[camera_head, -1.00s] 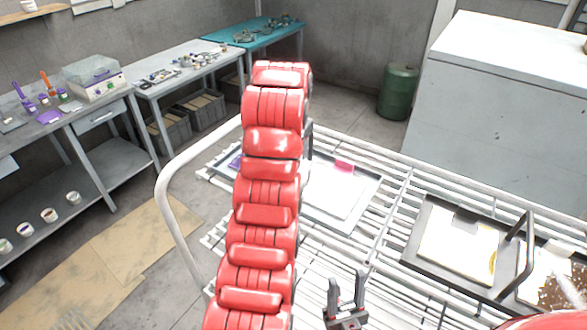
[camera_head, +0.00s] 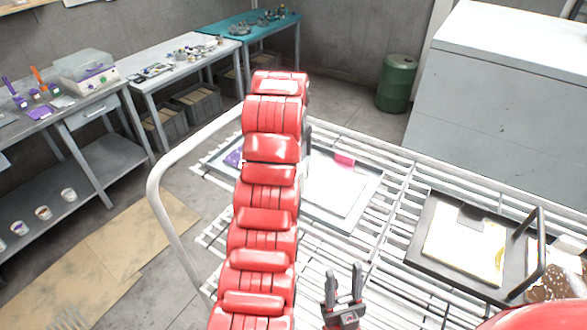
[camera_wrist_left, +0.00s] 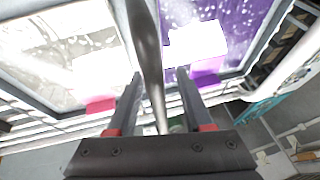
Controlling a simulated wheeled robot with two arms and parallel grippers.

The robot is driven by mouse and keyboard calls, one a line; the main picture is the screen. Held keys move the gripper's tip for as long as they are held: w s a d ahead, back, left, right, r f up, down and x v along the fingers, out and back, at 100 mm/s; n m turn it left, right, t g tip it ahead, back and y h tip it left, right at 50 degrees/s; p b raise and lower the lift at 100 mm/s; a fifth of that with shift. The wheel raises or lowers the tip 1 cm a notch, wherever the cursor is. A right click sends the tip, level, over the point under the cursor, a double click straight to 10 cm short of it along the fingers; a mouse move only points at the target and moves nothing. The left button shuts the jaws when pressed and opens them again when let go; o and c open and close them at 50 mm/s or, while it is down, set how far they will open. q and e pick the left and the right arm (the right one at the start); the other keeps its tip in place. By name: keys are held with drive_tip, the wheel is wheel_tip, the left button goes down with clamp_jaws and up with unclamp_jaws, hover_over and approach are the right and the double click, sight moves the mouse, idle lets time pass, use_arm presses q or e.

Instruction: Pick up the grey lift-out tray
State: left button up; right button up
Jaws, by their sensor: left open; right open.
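The grey lift-out tray (camera_head: 367,207) lies on the white slatted rack, partly hidden behind my red left arm in the head view. It has a white part with a pink tag on the right and a purple part on the left. In the left wrist view its grey bar handle (camera_wrist_left: 150,50) runs between the two parts. My left gripper (camera_wrist_left: 158,75) is open, with its fingers on either side of the handle. The head view hides most of this gripper behind the arm. My right gripper (camera_head: 343,283) is open and empty above the rack's front part.
A black tray (camera_head: 408,252) with an upright handle sits on the rack at the right, holding a pale sheet. A white rail (camera_head: 160,205) edges the rack. A large grey cabinet (camera_head: 490,110) and a green drum (camera_head: 396,83) stand behind. Workbenches line the left wall.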

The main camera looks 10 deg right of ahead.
use_arm(q)
drive_tip(key=shift+s+a, duration=0.1)
drive_tip(key=shift+s, duration=0.2)
drive_tip(key=shift+w+f, duration=0.1)
drive_tip(key=shift+w, duration=0.1)
drive_tip(key=shift+s, duration=0.1)
clamp_jaws()
idle(1.3)
